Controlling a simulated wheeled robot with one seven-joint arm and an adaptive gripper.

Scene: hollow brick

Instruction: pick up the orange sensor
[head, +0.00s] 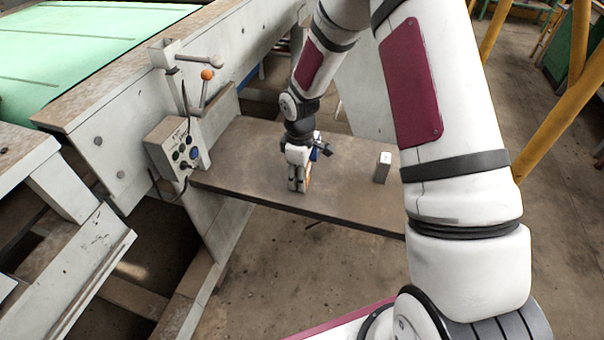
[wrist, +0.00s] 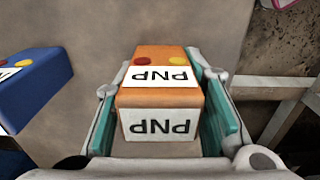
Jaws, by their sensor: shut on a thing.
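The orange sensor (wrist: 160,98) is a small block with white PNP labels and a red and a yellow dot on top. In the wrist view it sits between the two fingers of my gripper (wrist: 160,120), which is shut on its sides. In the head view my gripper (head: 299,178) points down at the brown shelf (head: 255,165), and only a sliver of the orange sensor (head: 308,183) shows beside the fingers. I cannot tell whether the sensor touches the shelf.
A blue block (wrist: 32,88) with a similar label lies left of the sensor in the wrist view. A pale upright block (head: 382,167) stands right of my gripper on the shelf. A control box (head: 174,146) with buttons and levers is at the shelf's left end.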

